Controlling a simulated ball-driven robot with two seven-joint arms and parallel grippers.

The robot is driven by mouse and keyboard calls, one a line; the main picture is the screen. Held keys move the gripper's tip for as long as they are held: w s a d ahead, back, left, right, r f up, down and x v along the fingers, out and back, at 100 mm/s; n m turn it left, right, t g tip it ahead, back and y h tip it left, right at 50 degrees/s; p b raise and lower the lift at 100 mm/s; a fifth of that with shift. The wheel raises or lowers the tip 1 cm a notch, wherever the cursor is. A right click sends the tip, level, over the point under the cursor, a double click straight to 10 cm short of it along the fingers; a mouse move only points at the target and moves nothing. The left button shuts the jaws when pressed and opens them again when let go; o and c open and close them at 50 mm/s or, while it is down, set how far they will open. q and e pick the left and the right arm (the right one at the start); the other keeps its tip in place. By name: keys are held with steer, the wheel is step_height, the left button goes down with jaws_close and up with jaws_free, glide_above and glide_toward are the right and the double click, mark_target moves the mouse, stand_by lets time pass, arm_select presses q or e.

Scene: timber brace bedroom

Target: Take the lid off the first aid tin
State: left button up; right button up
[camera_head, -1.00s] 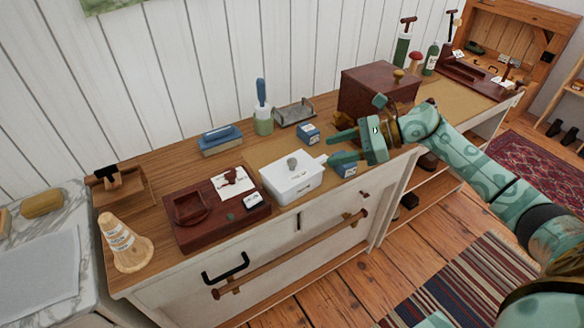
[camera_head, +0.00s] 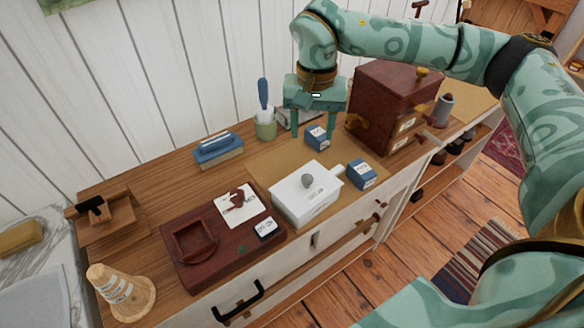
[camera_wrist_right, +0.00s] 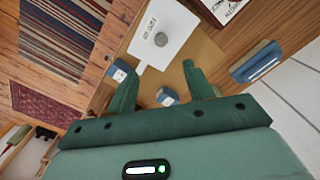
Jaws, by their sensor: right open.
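The tin also shows in the right wrist view (camera_wrist_right: 177,24), beyond the fingers. My right gripper (camera_head: 314,135) is open and points down, behind the tin and apart from it. Its fingers (camera_wrist_right: 160,85) are spread, with a small blue box (camera_wrist_right: 168,97) seen between them. My left gripper is out of view.
Another blue box (camera_head: 361,174) stands close to the tin's right. A dark red tray (camera_head: 205,263) lies to its left. A brown drawer cabinet (camera_head: 385,100) stands right of my gripper, and a green cup (camera_head: 265,126) left of it.

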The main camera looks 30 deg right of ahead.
steer(key=b, duration=0.2)
glide_above(307, 178)
step_height(307, 178, down, 5)
steer(key=f, duration=0.3)
steer(key=f+b, duration=0.1)
steer(key=f, duration=0.1)
steer(key=shift+d, duration=0.3)
steer(key=shift+f, duration=0.45)
steer(key=f, duration=0.1)
steer(key=f+b, duration=0.1)
steer(key=f, duration=0.1)
steer(key=f+b, duration=0.1)
steer(key=f, duration=0.1)
steer(key=shift+a, duration=0.25)
steer(key=shift+r, duration=0.1)
steer(key=shift+c, duration=0.6)
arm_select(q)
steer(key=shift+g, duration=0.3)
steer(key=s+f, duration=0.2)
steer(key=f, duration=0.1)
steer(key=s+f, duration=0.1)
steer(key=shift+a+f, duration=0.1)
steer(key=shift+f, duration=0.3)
arm_select(e)
steer(key=c, duration=1)
